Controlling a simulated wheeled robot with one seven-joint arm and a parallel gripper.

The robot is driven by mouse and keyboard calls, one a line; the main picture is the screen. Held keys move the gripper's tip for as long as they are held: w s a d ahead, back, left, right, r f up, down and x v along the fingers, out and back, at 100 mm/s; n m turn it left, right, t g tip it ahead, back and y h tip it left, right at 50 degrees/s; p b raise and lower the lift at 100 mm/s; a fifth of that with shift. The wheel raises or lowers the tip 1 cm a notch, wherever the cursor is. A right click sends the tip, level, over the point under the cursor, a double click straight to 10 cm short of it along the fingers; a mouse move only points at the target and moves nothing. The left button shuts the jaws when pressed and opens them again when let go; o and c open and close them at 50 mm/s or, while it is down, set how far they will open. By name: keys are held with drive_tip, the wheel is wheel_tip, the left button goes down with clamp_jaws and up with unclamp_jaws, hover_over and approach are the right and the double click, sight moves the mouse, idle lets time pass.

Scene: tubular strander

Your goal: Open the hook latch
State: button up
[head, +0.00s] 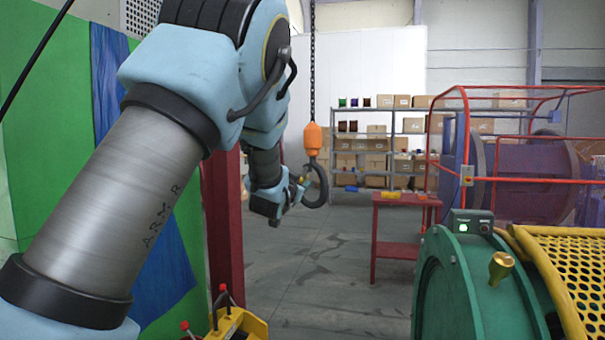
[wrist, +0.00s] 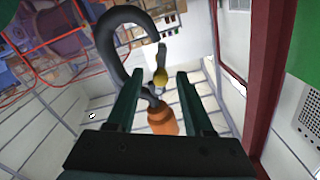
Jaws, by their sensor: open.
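A dark hook (head: 321,187) hangs below an orange block (head: 314,138) on a chain. A small brass-yellow latch (head: 303,178) sits at the hook's mouth. My gripper (head: 293,190) is just left of the hook, close to the latch. In the wrist view my gripper (wrist: 157,82) is open. The latch (wrist: 161,76) shows between its two dark fingers, near their tips, apart from both in the picture. The hook's curve (wrist: 112,45) passes beyond the left finger, which hides part of it. The orange block (wrist: 162,120) shows between the fingers. Contact cannot be told.
A red table (head: 400,200) stands behind the hook to the right. A green machine (head: 470,280) with a yellow perforated guard (head: 575,270) fills the lower right. A dark red post (head: 223,230) stands left of my gripper. The floor (head: 315,265) below the hook is clear.

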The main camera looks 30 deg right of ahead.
drive_tip(key=p+x, duration=0.1)
drive_tip(key=x, duration=0.2)
drive_tip(key=shift+w+d+r+p, duration=0.15)
drive_tip(key=shift+w+d+p, duration=0.1)
drive_tip(key=shift+w+p, duration=0.1)
drive_tip(key=shift+w+d, duration=0.45)
drive_tip(key=shift+c, duration=0.2)
clamp_jaws()
